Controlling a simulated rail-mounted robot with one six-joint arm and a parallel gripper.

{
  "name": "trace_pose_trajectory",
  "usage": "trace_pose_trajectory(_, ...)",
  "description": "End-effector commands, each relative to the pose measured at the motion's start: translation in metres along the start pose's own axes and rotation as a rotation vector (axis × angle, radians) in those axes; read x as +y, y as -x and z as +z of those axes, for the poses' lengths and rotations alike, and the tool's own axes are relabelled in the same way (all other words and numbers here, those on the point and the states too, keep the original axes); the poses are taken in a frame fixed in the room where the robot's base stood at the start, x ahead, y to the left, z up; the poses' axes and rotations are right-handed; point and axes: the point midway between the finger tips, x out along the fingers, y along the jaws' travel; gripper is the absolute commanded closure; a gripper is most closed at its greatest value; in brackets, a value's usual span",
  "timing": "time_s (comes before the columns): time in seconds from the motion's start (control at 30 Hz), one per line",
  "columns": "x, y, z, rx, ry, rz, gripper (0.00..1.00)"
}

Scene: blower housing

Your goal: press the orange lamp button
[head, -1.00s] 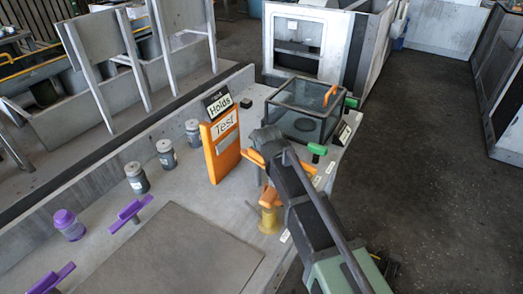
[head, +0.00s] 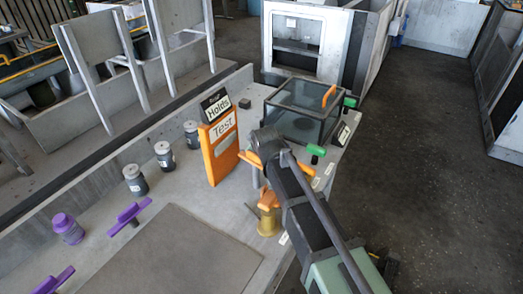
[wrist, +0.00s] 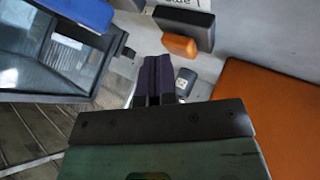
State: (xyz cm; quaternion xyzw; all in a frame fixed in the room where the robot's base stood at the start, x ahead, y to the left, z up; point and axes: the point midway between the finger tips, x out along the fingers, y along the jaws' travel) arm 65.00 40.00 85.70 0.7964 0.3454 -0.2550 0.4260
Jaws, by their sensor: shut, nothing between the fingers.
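My gripper (wrist: 152,82) shows in the wrist view as two dark purple fingers side by side, shut and empty. A small orange block (wrist: 180,46) lies just ahead and to the right of the fingertips, against a dark grey block (wrist: 183,25). It may be the orange lamp button, but I cannot be sure. The fingers look apart from it. In the head view my arm's dark end stands over the bench by the orange Test board (head: 220,146), and hides my fingertips and what is under them.
A clear-walled box (head: 302,108) stands behind my arm; a green-topped knob (head: 316,150) is at its right front. A yellow spool-like part (head: 268,222) stands below my arm. Grey jars (head: 165,155) and a purple handle (head: 128,213) are at the left. The flat plate (head: 175,255) in front is clear.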

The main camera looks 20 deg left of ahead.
Motion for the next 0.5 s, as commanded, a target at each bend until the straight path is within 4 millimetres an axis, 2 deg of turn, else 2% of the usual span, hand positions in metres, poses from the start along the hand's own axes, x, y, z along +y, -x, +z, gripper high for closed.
trace_pose_trajectory(0.03,-0.011,0.004,-0.007,0.01,0.007,-0.014,1.0)
trace_pose_trajectory(0.07,-0.011,0.004,-0.008,0.011,0.006,-0.015,1.0)
trace_pose_trajectory(0.27,-0.009,0.004,-0.01,0.012,0.005,-0.015,1.0)
trace_pose_trajectory(0.5,0.003,0.02,-0.023,0.013,0.004,-0.015,1.0)
